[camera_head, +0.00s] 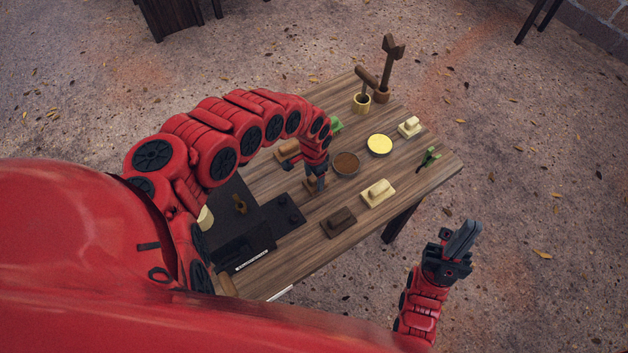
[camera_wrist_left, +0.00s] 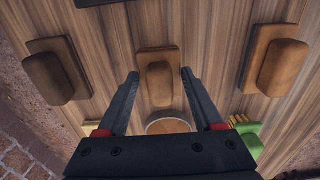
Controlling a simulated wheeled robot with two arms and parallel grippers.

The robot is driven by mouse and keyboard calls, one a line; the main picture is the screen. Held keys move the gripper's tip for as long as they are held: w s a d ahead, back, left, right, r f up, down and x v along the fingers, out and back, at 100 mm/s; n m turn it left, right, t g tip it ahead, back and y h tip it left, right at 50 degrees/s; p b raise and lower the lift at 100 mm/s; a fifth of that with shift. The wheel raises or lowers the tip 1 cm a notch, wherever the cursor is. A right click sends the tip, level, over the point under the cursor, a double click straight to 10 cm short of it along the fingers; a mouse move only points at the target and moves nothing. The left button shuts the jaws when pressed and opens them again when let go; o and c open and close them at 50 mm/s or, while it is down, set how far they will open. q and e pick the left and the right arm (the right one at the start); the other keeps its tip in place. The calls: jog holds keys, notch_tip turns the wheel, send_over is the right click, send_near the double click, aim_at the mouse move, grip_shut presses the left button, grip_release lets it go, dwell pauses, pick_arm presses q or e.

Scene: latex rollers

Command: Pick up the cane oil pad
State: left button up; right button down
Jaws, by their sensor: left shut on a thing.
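My left gripper (camera_head: 316,183) reaches down over the table and is shut on a brown pad with a rounded block handle, which lies between the fingers in the left wrist view (camera_wrist_left: 158,76). In the head view the gripper mostly hides this pad. A darker brown pad (camera_head: 338,222) lies nearer the front, and an orange-brown pad (camera_head: 287,149) lies farther back; they also show in the left wrist view at left (camera_wrist_left: 52,72) and right (camera_wrist_left: 275,66). No label tells which is cane oil. My right gripper (camera_head: 462,240) is off the table, its fingers together and empty.
A brown-filled bowl (camera_head: 346,164) stands close beside the left gripper. Cream pads (camera_head: 378,193), a yellow disc (camera_head: 379,145), a green tool (camera_head: 428,157) and wooden holders (camera_head: 362,102) stand on the wooden table (camera_head: 420,185). A dark tray (camera_head: 262,217) lies at left.

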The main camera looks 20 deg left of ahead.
aim_at(314, 177)
pick_arm(q)
jog(key=shift+r, duration=0.2)
notch_tip(314, 177, up, 5)
jog(key=shift+a+f, duration=0.1)
notch_tip(314, 177, up, 5)
jog(key=p, duration=0.2)
jog(key=shift+p, duration=0.3)
jog(key=shift+f, duration=0.1)
jog(key=o, duration=0.8)
jog(key=c, duration=0.6)
